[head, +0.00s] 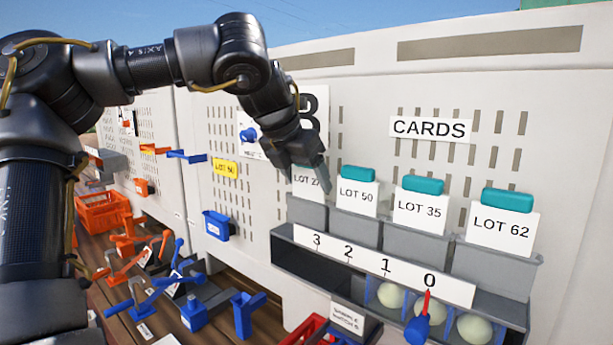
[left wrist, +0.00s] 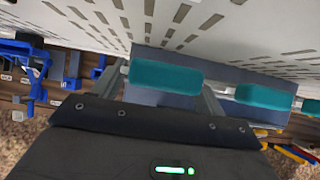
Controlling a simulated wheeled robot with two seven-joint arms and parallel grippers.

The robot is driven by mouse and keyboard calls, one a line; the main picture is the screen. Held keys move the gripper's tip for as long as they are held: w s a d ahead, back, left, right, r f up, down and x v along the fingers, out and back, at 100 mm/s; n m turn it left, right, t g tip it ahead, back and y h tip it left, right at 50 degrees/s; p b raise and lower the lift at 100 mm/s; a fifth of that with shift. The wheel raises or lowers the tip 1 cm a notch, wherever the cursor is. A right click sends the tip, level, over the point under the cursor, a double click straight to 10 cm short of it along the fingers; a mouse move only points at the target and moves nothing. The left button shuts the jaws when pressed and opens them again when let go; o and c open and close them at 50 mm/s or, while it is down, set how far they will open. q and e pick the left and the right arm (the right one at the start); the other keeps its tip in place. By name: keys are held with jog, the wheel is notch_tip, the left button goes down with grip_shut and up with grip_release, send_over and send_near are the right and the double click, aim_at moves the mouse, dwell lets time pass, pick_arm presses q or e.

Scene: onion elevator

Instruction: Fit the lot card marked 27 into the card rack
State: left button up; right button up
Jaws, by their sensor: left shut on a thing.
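The lot card marked 27 (head: 308,181) is upright at the left end of the row of cards, with its lower edge at a grey pocket (head: 307,213). My left gripper (head: 308,165) is shut on the top of this card. The gripper covers its top in the head view. In the left wrist view, the card's teal grip (left wrist: 166,77) is between the two fingers (left wrist: 165,92). I cannot tell whether the card is fully seated in the pocket. My right gripper is not in view.
Cards LOT 50 (head: 357,196), LOT 35 (head: 420,212) and LOT 62 (head: 503,228) stand to the right. A numbered scale (head: 340,248) runs below. A yellow lot label (head: 225,169) and a blue holder (head: 217,225) are on the panel left. Orange and blue parts crowd the lower left.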

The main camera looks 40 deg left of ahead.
pick_arm(q)
jog(key=shift+f, duration=0.1)
jog(key=o, duration=1.1)
jog(key=shift+c, duration=0.2)
jog(key=v, duration=1.1)
jog(key=shift+b, duration=0.4)
jog(key=shift+a+f, duration=0.1)
jog(key=shift+a, duration=0.05)
